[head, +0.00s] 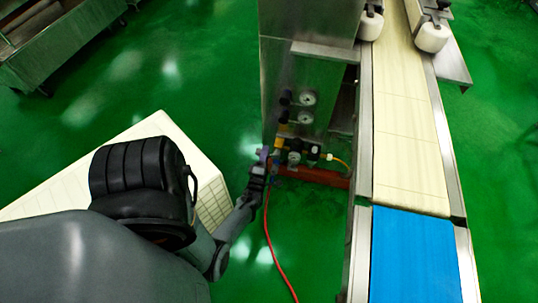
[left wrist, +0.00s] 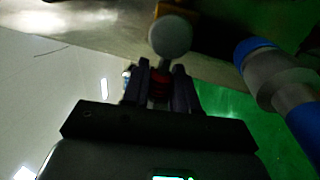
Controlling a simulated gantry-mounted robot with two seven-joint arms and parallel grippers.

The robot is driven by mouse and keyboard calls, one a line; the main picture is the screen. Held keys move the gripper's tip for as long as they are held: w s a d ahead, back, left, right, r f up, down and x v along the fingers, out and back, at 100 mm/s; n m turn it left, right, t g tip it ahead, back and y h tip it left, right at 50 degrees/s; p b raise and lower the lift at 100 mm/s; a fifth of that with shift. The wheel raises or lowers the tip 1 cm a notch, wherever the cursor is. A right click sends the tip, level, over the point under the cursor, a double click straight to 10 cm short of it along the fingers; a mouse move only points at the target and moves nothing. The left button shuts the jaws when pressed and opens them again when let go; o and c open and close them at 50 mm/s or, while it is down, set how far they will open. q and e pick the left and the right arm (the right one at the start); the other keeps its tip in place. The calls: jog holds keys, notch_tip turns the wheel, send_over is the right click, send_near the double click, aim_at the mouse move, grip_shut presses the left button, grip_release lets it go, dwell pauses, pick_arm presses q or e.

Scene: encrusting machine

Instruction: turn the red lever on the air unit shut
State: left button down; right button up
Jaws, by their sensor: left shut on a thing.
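The air unit (head: 294,157) is a cluster of gauges and fittings low on the front of the steel machine. My left gripper (head: 262,156) is at the left end of this cluster in the head view. In the left wrist view my left gripper (left wrist: 160,88) is shut on a small red part, the red lever (left wrist: 160,80), between its two dark fingers. A round grey knob-like end (left wrist: 170,37) shows just beyond the fingertips. The lever is too small and too covered by the fingers to make out in the head view. My right gripper is not in view.
A red hose (head: 268,235) hangs from the unit to the green floor. A blue-ended cylindrical fitting (left wrist: 270,75) is right of the fingers. A conveyor (head: 405,150) with a blue section runs along the right. A white box (head: 160,125) stands left, partly behind my arm.

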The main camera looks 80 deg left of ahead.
pick_arm(q)
jog(key=shift+a+r, duration=0.1)
jog(key=c, duration=1.2)
grip_release()
jog(key=shift+o, duration=1.3)
jog(key=shift+s+a, duration=0.15)
jog(key=shift+a, duration=0.05)
jog(key=shift+d, duration=0.25)
